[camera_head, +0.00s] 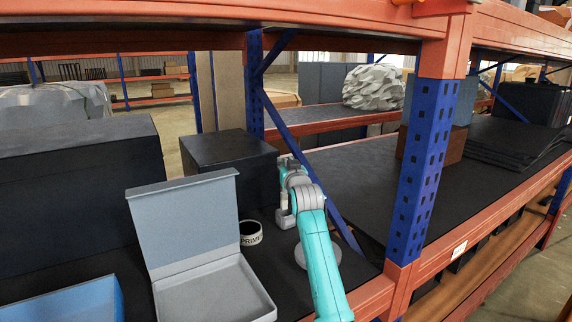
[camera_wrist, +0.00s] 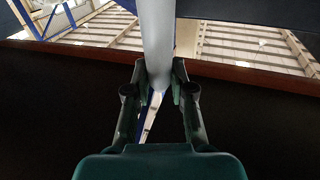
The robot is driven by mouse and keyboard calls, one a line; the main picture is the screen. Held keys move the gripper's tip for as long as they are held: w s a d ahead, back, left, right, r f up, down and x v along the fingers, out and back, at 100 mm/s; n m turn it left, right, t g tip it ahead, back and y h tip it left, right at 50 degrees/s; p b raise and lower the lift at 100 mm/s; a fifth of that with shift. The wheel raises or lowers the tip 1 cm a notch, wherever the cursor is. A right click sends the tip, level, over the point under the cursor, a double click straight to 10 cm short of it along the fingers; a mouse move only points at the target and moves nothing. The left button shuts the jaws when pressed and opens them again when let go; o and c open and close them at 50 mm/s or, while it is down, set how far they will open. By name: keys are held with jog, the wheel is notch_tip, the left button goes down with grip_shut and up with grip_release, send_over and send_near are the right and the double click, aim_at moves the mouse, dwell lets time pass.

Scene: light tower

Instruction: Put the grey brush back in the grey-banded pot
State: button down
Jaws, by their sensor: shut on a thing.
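In the wrist view my gripper (camera_wrist: 160,76) is shut on a smooth grey shaft, the grey brush (camera_wrist: 157,32), which runs up out of the top of the picture. Its bristles are not visible there. In the head view my teal and grey arm reaches over the shelf beside a black box, and I cannot clearly make out the fingers or the brush. A black pot (camera_head: 250,238) with a pale band lettered "PRIMER" stands upright on the shelf, left of my wrist. I cannot tell the band's exact shade.
An open grey case (camera_head: 215,291) with raised lid stands left of the pot. A black box (camera_head: 229,162) stands behind it. A grey disc-like thing (camera_head: 303,257) shows by my arm. A blue upright (camera_head: 425,165) stands to the right. A blue tray (camera_head: 65,303) is front left.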

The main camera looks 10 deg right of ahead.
jog(key=shift+f, duration=0.6)
jog(key=c, duration=1)
grip_release()
jog(key=shift+r, duration=0.4)
jog(key=s, duration=1.2)
jog(key=shift+s, duration=0.1)
